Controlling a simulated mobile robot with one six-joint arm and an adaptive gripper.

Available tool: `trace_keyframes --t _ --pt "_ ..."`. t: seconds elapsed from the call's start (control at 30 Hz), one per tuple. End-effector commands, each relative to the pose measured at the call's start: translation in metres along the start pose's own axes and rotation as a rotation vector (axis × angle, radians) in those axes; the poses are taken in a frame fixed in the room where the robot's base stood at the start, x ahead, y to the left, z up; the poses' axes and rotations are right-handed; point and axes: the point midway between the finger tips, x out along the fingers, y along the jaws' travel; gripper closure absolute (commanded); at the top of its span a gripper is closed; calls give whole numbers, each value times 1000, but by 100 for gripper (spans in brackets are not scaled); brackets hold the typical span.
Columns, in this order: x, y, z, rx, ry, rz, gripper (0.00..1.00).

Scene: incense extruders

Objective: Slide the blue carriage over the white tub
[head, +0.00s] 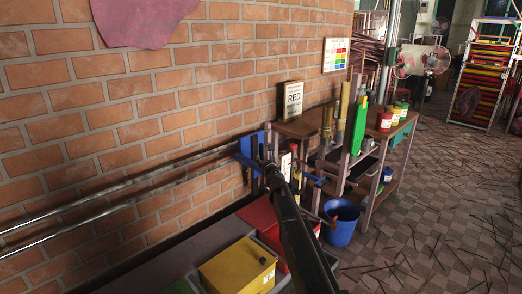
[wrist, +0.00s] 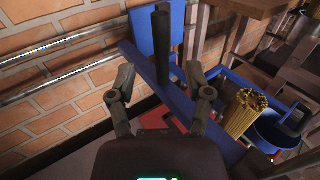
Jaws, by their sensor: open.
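The blue carriage (head: 250,146) sits at the right end of two metal rails along the brick wall. In the head view my gripper (head: 268,172) is at the carriage, partly hidden by my dark arm. I cannot make out a white tub in either view.
Below the rails stand a yellow tub (head: 237,268) and a red tub (head: 262,218). A blue bucket (head: 341,224) stands on the floor by a wooden shelf (head: 398,138) with jars. A bundle of incense sticks (wrist: 246,114) is right of my gripper. The rails (head: 110,190) run clear leftward.

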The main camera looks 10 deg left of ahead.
Motion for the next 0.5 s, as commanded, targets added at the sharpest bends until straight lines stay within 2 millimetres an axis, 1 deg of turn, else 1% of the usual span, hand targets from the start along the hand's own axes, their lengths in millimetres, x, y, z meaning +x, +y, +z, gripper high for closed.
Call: trace_keyframes --t 0.03,0.1,0.3,0.5 --pt "12 0 0 0 0 0 35" --pt "23 0 0 0 0 0 35" --pt "54 0 0 0 0 0 35" --pt "78 0 0 0 0 0 35"
